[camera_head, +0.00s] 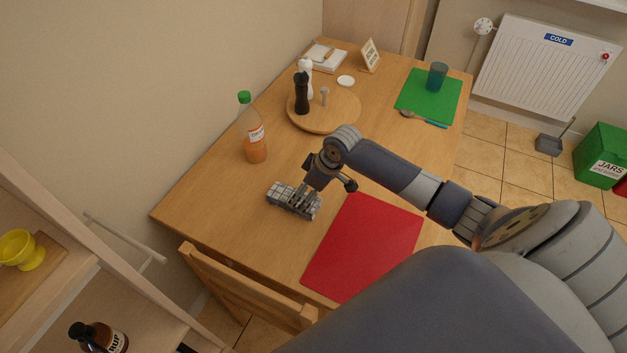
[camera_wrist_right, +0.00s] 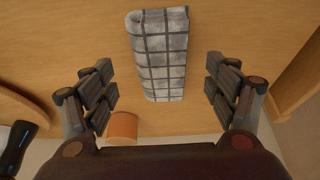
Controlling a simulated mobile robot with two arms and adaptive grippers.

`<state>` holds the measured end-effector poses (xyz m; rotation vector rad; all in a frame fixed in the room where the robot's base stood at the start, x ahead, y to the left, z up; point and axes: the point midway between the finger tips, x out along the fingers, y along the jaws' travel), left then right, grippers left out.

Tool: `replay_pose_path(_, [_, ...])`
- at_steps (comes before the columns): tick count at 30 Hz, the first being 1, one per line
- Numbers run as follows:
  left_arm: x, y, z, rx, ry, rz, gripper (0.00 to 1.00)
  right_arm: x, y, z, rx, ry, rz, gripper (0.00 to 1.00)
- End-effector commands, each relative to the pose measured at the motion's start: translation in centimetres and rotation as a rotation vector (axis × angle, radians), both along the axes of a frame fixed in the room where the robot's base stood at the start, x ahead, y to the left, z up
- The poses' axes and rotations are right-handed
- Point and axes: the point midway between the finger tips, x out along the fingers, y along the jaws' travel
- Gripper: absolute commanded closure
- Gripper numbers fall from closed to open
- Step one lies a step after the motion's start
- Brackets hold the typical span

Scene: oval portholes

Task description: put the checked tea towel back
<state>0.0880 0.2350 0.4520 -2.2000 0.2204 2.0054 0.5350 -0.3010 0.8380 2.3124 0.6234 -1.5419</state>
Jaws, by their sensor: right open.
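The checked tea towel (camera_head: 294,199) is a folded grey bundle with dark lines, lying on the wooden table left of the red mat. In the right wrist view the towel (camera_wrist_right: 161,55) lies between and beyond the open fingers. My right gripper (camera_head: 318,185) is over the table at the towel, its fingers partly hiding the towel's right part in the head view. The right gripper (camera_wrist_right: 161,88) is open and empty in the wrist view. My left gripper is not in view. A white rail (camera_head: 125,238) juts from the shelf unit at the lower left.
The table (camera_head: 215,185) also bears a red mat (camera_head: 362,246), a sauce bottle (camera_head: 254,137), a round board (camera_head: 338,112) with a dark mill (camera_head: 301,95), and a green mat (camera_head: 412,98). A chair (camera_head: 245,290) stands at the near edge. A shelf (camera_head: 140,300) is at lower left.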

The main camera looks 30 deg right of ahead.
Motion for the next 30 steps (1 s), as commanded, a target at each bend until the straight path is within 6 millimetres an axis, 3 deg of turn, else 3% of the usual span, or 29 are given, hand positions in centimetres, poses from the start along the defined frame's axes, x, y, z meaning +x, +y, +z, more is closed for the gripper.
replay_pose_path(6, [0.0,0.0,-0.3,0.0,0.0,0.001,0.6,-1.4,-0.8,3.8,-0.001,-0.001,0.001,0.2])
replay_pose_path(12, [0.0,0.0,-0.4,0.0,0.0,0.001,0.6,-2.2,-1.2,5.8,0.0,0.001,0.0,0.2])
replay_pose_path(30, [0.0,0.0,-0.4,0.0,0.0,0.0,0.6,-2.3,-1.2,6.2,0.001,0.002,-0.001,0.2])
